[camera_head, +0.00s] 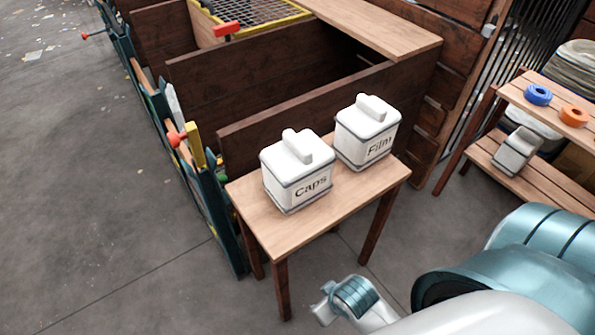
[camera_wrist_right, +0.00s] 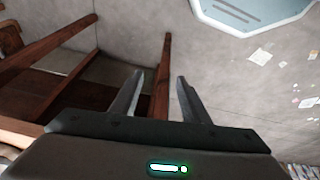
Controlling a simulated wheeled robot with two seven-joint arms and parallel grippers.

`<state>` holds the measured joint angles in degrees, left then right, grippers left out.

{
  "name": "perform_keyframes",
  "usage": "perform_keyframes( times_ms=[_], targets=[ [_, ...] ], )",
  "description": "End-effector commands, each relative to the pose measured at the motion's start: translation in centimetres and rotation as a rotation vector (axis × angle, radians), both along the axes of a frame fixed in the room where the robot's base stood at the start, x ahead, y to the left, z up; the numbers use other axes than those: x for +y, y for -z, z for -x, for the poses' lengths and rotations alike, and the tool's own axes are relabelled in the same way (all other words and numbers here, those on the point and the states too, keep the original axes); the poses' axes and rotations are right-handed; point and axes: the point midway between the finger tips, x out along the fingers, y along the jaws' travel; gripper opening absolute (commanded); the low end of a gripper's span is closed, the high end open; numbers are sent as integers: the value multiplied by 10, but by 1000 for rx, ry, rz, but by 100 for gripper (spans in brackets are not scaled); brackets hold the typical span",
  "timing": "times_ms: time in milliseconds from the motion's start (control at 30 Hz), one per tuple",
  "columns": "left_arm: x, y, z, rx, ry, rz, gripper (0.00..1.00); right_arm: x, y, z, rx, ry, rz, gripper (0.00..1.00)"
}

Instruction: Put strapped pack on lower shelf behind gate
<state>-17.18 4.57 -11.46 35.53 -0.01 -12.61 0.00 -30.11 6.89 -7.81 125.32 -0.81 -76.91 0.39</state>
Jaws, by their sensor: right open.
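Two white lidded packs with grey bands stand upright on a small wooden table (camera_head: 262,222): one marked Caps (camera_head: 297,182) and one marked Film (camera_head: 366,140). Which is the strapped pack, I cannot tell. A similar white and grey pack (camera_head: 515,151) sits tilted on the lower shelf (camera_head: 478,153) of a rack at the right. A dark barred panel (camera_head: 513,55), perhaps the gate, stands behind that rack. My right gripper (camera_wrist_right: 155,92) is open and empty in the right wrist view, with dark wooden legs beyond it. My left gripper is not in view.
Blue (camera_head: 538,95) and orange (camera_head: 574,115) rings lie on the rack's upper shelf. Dark wooden bin walls (camera_head: 270,62) stand behind the table, and a teal frame with red-knobbed levers (camera_head: 178,139) runs along the left. Grey floor (camera_head: 90,190) is open at left.

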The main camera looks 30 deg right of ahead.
Motion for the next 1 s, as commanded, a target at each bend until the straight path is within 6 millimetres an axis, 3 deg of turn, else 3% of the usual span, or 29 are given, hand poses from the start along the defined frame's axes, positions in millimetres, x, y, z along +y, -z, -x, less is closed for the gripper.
perform_keyframes(
  times_ms=[467,600,800,1000],
  targets=[
    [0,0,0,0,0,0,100,1,193,43,116,-12,-5,42],
    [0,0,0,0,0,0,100,-3,246,70,138,-16,-2,42],
    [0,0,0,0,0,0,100,-12,309,122,173,-25,3,42],
    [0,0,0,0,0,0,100,-22,350,178,201,-32,8,42]
  ],
)
